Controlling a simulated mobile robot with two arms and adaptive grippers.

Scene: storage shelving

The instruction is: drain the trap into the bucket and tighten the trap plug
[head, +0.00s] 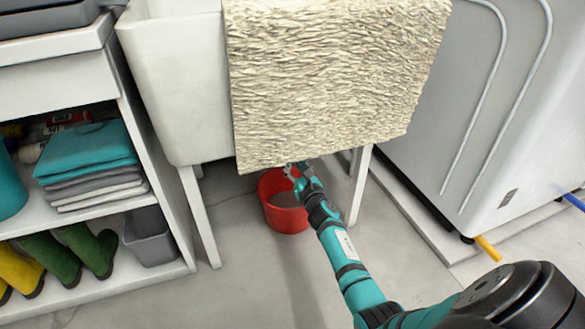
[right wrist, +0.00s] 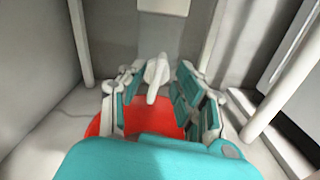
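The red bucket (head: 285,212) stands on the floor under the white utility sink (head: 172,88); in the right wrist view its red (right wrist: 155,117) shows below the fingers. My right gripper (head: 296,172) reaches under the sink, above the bucket. In the right wrist view my right gripper (right wrist: 158,85) is open, its two fingers apart. A white, narrow-handled piece, seemingly the trap plug (right wrist: 155,75), shows between the fingers, with gaps on both sides. A hanging cream textured cloth (head: 325,80) hides the trap in the head view. My left gripper is not in view.
Sink legs (head: 200,215) stand on both sides of the bucket. A shelf unit (head: 95,292) with folded towels (head: 88,160) and boots (head: 90,248) is at left. A white appliance (head: 490,110) is at right, with a yellow hose end (head: 487,247) near its base.

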